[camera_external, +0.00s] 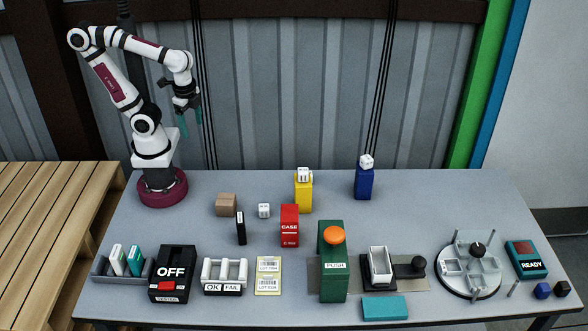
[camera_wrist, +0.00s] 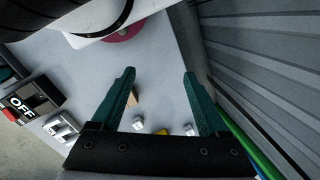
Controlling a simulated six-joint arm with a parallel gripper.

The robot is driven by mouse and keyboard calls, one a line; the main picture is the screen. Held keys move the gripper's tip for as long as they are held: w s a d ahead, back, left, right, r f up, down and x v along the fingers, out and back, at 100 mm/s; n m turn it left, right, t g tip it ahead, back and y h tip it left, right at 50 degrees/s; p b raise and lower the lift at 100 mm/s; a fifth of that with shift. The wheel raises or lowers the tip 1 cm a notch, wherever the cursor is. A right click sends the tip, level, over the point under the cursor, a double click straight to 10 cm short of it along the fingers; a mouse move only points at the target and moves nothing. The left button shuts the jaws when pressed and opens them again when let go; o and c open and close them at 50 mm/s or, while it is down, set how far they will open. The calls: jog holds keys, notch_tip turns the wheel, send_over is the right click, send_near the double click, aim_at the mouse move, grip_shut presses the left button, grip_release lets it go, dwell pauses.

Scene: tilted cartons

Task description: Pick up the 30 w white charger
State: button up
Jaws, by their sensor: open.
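Three small white cube-shaped blocks that could be chargers show in the external view. One white cube (camera_external: 264,210) sits on the table between the brown carton and the red case. A second white cube (camera_external: 304,174) rests on the yellow box, and a third white cube (camera_external: 366,161) rests on the blue box. Their markings are too small to read, so I cannot tell which is the 30 W one. My gripper (camera_external: 192,120) is open and empty, raised above the table's back left. In the wrist view, a white cube (camera_wrist: 138,124) shows between my gripper's teal fingers (camera_wrist: 158,74).
A brown carton (camera_external: 226,204), black upright box (camera_external: 240,228), red case (camera_external: 289,226), yellow box (camera_external: 303,197) and blue box (camera_external: 364,184) stand mid-table. A green push-button box (camera_external: 333,280) and several fixtures line the front. The back right is clear.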

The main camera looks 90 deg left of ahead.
jog(key=w+f+n+t, duration=0.1)
jog(key=w+f+t, duration=0.3)
jog(key=w, duration=0.5)
jog(key=w+d+f+n+t+h, duration=0.1)
jog(key=w+f+t, duration=0.2)
jog(key=w+f, duration=0.3)
jog(key=w+f+n+t+h, duration=0.1)
jog(key=w+f+t, duration=0.3)
jog(key=w, duration=0.8)
jog(key=shift+w+d+f+n+t, duration=0.15)
jog(key=shift+d+f+n, duration=0.1)
jog(key=shift+f, duration=0.3)
jog(key=shift+w+d+f+n+t, duration=0.15)
jog(key=shift+f+n, duration=0.1)
jog(key=shift+f, duration=0.25)
jog(key=a+n+t, duration=0.1)
jog(key=a+f+n+t+y, duration=0.1)
jog(key=shift+s+a+f+n, duration=0.15)
jog(key=shift+a+f+n, duration=0.05)
jog(key=shift+f+n, duration=0.1)
jog(key=shift+y, duration=0.3)
jog(key=x, duration=0.7)
grip_shut()
